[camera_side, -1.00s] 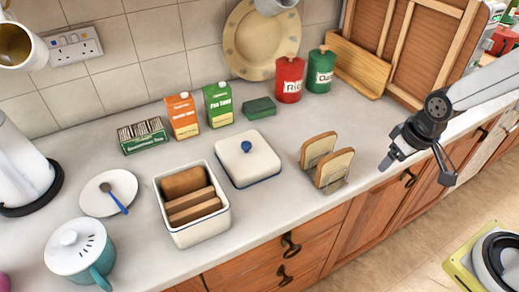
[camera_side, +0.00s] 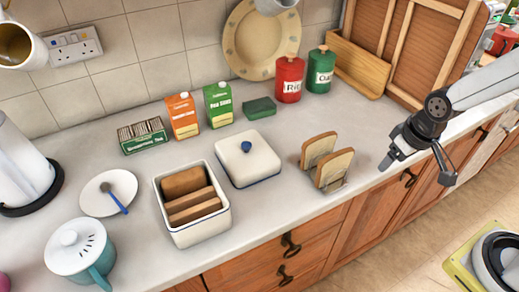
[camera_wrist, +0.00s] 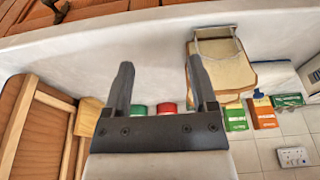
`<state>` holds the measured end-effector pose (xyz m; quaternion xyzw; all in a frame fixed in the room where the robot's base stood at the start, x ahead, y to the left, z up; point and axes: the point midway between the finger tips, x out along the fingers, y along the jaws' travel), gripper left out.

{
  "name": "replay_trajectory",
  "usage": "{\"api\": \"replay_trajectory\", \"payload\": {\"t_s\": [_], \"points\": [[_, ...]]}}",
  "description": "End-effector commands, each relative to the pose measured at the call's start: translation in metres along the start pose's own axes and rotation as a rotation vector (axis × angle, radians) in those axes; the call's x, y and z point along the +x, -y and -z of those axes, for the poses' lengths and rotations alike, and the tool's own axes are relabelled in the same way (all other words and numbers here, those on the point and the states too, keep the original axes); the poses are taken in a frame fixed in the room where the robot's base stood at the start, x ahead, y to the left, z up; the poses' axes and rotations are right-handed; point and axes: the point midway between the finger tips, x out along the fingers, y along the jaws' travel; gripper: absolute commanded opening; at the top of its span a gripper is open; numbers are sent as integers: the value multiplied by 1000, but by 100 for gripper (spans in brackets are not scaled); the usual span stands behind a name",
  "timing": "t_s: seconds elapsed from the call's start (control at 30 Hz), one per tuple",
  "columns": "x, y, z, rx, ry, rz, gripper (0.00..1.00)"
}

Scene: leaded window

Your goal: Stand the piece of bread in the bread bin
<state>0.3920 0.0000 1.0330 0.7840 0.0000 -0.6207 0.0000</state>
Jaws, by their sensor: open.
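Two slices of bread stand upright in a wire rack: the front slice (camera_side: 335,168) and the one behind it (camera_side: 318,149). In the wrist view the bread (camera_wrist: 232,72) is to the right of my fingers. The white bread bin (camera_side: 203,233) with a dark blue rim stands open left of the rack. It holds a loaf piece (camera_side: 184,181) and slices (camera_side: 194,206); some bare room inside is hard to judge. My gripper (camera_side: 417,168) is open and empty, right of the bread near the counter's front edge. It also shows in the wrist view (camera_wrist: 161,66).
The bin's white lid (camera_side: 250,165) with a blue knob lies between bin and rack. Behind are a green sponge (camera_side: 259,108), cartons (camera_side: 218,104), and red (camera_side: 289,79) and green (camera_side: 321,70) canisters. A teal pot (camera_side: 80,255) is left. Counter between rack and gripper is clear.

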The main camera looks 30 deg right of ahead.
Motion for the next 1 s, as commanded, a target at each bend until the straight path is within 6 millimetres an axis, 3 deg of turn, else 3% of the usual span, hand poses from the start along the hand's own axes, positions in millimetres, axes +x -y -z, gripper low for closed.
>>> {"api": "replay_trajectory", "payload": {"t_s": [0.27,0.33,0.7,1.0], "points": [[0,0,0,0,0,0,74],[0,0,0,0,0,0,60],[0,1,1,-15,2,1,60],[-3,12,20,-256,36,12,60]]}}
